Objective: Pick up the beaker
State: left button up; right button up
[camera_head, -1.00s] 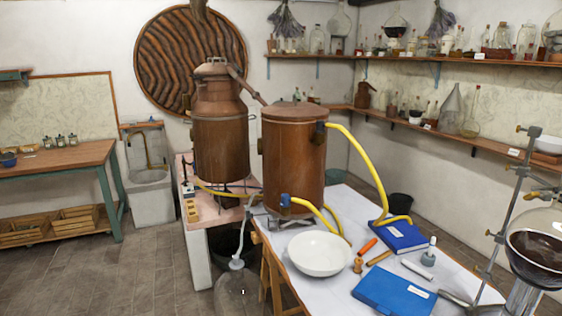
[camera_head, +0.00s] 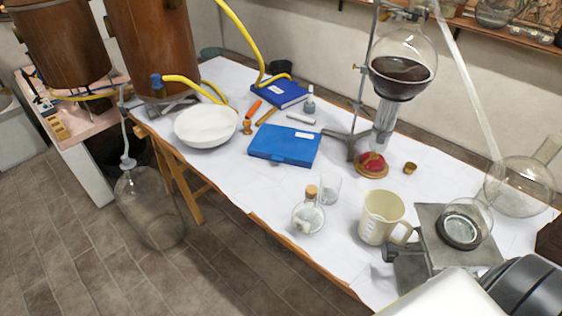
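A small clear glass beaker (camera_head: 330,189) stands upright on the white-covered table (camera_head: 225,165). It is just behind a round corked flask (camera_head: 308,216) with pale contents; they look close together, and I cannot tell whether they touch. A cream measuring jug (camera_head: 379,218) with a handle stands to the right of the beaker. A white and black part at the bottom right corner looks like my own arm. Neither of my grippers shows.
A blue case (camera_head: 285,145) lies behind the beaker and a white bowl (camera_head: 206,126) stands farther left. At right are a stand with a dark-filled flask (camera_head: 402,68), a lab jack (camera_head: 408,272) with a glass vessel, and a big round flask (camera_head: 519,187). Bare tabletop lies left of the corked flask.

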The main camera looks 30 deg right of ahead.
aim_at(331, 183)
jog(key=z, duration=1.25)
